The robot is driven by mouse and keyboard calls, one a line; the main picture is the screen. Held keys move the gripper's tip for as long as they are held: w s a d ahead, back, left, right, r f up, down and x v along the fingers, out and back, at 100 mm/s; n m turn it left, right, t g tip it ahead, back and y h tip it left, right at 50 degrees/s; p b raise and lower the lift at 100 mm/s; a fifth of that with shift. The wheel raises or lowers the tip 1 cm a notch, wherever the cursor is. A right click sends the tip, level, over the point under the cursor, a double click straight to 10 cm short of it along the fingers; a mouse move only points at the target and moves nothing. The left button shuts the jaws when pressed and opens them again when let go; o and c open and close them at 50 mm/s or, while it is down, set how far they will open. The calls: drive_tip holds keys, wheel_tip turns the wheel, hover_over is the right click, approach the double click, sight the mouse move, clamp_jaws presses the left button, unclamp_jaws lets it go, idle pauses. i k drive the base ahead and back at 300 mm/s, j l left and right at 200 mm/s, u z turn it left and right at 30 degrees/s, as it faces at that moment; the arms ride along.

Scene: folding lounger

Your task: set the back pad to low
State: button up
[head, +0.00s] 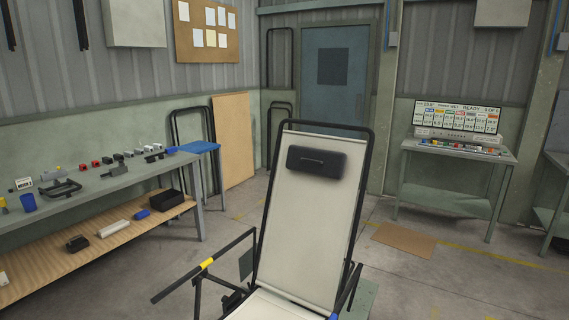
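The folding lounger stands in the middle foreground of the head view, with a black tube frame and a cream fabric backrest (307,230) that leans back upright. The black back pad (316,161) lies across the upper part of the backrest, just below the top bar. It has a handle-like strip on its front. The left armrest (205,265) has a yellow band, and part of a blue piece (349,290) shows on the right side. The seat (270,306) is cut off by the bottom edge. My gripper is not in view.
A long workbench (110,183) with small parts runs along the left wall, with a lower wooden shelf (100,245). A side table (460,152) with a display screen (457,116) stands at the back right. A cardboard sheet (404,240) lies on the floor. Floor right of the lounger is mostly clear.

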sight(328, 164)
drive_tip(key=i+l+u, duration=0.2)
drive_tip(key=l+u, duration=0.25)
drive_tip(key=i+l+u, duration=0.1)
drive_tip(key=l+u, duration=1.35)
drive_tip(key=k+l+u, duration=0.2)
drive_tip(key=l+u, duration=0.25)
drive_tip(key=i+l+u, duration=0.15)
drive_tip(key=l+u, duration=0.65)
drive_tip(key=i+l+u, duration=0.1)
drive_tip(key=l+u, duration=0.65)
drive_tip(key=k, duration=0.05)
